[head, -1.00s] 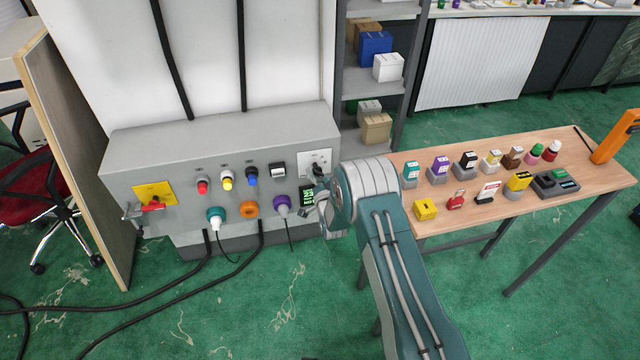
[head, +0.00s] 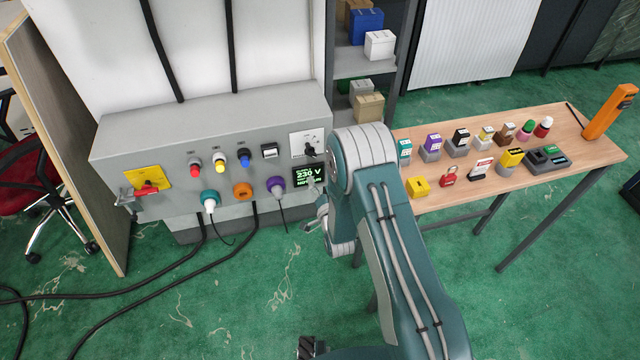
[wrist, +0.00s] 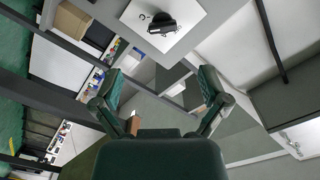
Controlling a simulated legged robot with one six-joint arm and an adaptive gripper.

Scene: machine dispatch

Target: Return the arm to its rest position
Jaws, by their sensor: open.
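My arm (head: 385,230) rises from the bottom of the head view, its teal and grey links bent in front of the grey control panel (head: 130,150). My gripper (wrist: 160,88) shows in the wrist view with its two green fingers spread apart and nothing between them. In the head view the gripper is mostly hidden behind the arm. The black rotary knob on its white plate (head: 310,145) is at the panel's right end. The same white plate (wrist: 185,12) shows ahead of the fingers in the wrist view, apart from them.
The panel carries a green display (head: 309,175) reading 230 V, coloured buttons, plugs and a red handle on a yellow plate (head: 150,178). A wooden table (head: 440,208) with several small items stands to the right. A shelf (head: 345,65) stands behind. Cables lie on the green floor.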

